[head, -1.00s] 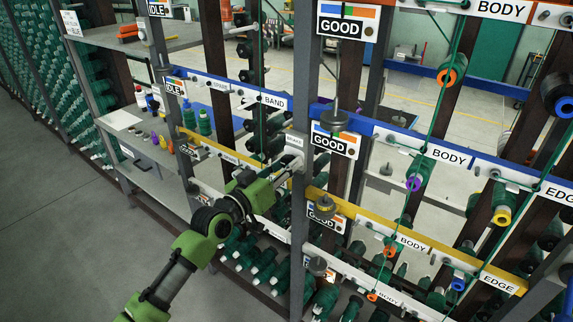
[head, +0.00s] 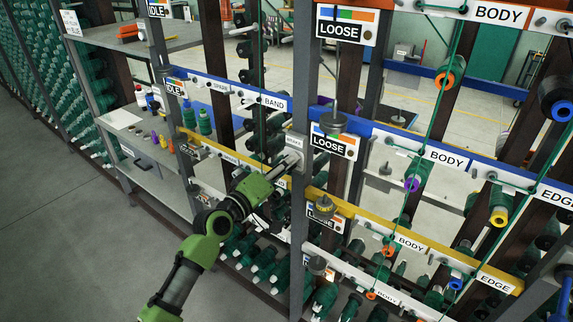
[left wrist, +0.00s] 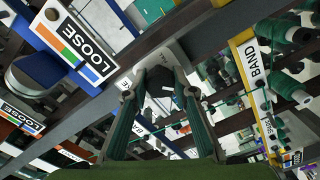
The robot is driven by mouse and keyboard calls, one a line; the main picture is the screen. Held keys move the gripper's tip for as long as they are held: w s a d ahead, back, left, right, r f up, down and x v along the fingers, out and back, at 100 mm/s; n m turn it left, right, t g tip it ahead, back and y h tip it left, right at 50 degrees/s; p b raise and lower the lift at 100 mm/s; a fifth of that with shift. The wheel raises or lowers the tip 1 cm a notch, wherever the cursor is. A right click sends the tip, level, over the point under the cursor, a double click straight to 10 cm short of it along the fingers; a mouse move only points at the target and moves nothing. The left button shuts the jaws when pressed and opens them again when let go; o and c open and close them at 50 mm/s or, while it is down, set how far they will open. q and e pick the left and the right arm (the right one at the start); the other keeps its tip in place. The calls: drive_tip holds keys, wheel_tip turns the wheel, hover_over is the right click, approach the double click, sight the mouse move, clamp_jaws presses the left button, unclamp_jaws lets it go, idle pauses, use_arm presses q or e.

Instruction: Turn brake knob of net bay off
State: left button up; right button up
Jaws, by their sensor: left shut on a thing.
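The brake plate (head: 297,143) is a small grey plate on the upright post in the head view. The brake knob (left wrist: 160,77) is a dark piece in front of that plate in the left wrist view. My left gripper (head: 287,164) reaches up to the plate from the lower left and is shut on the knob, with a finger on each side of it. The fingers hide much of the knob in the head view. The bay's status signs (head: 331,146) read LOOSE. My right gripper is not in view.
Blue rail (head: 375,131) and yellow rail (head: 370,222) carry BODY and EDGE labels and green bobbins to the right of the post. Grey shelves (head: 160,162) with bottles stand at left. The floor (head: 60,225) at lower left is clear.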

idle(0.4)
use_arm(q)
drive_tip(key=o, duration=1.1)
drive_tip(key=v, duration=1.2)
